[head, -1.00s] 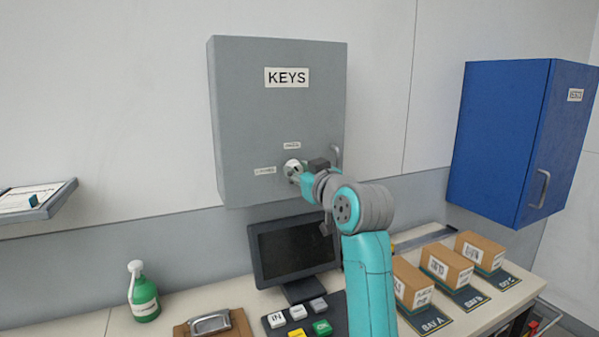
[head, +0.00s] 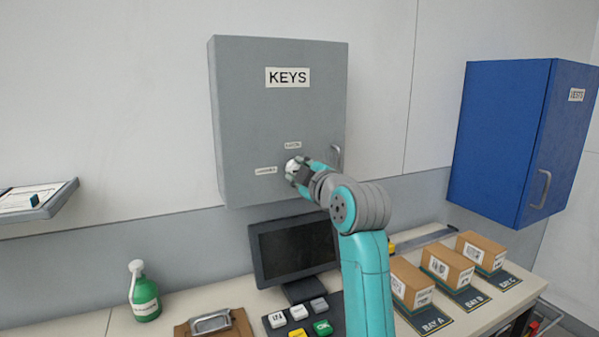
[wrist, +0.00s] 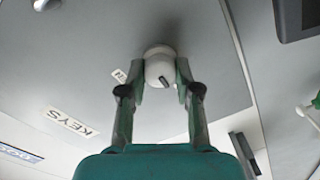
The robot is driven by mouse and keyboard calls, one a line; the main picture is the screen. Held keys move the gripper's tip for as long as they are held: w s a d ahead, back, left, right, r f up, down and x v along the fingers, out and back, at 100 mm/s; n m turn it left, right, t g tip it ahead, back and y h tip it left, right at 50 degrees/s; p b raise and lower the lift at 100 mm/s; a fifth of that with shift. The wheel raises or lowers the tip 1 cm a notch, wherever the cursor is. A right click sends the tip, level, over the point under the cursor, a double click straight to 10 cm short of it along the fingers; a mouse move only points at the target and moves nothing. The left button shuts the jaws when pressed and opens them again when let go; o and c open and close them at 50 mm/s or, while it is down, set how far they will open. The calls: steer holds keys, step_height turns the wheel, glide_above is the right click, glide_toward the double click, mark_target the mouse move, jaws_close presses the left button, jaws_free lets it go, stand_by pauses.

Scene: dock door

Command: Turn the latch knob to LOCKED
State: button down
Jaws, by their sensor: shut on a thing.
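The grey key cabinet (head: 240,100), marked KEYS, hangs on the wall. Its white round latch knob (head: 291,164) is low on the door, partly covered by my gripper in the head view. In the wrist view the knob (wrist: 158,62) shows a short dark mark on its face. My gripper (wrist: 160,78) is shut on the knob, one finger on each side. A small label (head: 292,145) is above the knob and another label (head: 265,170) is to its left. Their small print is too blurred to read surely.
A door handle (head: 336,158) is right of the knob. A dark monitor (head: 293,248) stands below the cabinet. A blue cabinet (head: 500,130) hangs at right. The bench holds boxes (head: 447,264), a green bottle (head: 144,297) and a clipboard (head: 190,329).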

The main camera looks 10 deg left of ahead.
steer(key=shift+n, duration=0.6)
steer(key=c, duration=0.8)
jaws_free()
steer(key=shift+s, duration=0.1)
steer(key=v, duration=1.1)
steer(key=shift+s+d, duration=0.25)
steer(key=shift+s, duration=0.1)
steer(key=shift+f, duration=0.1)
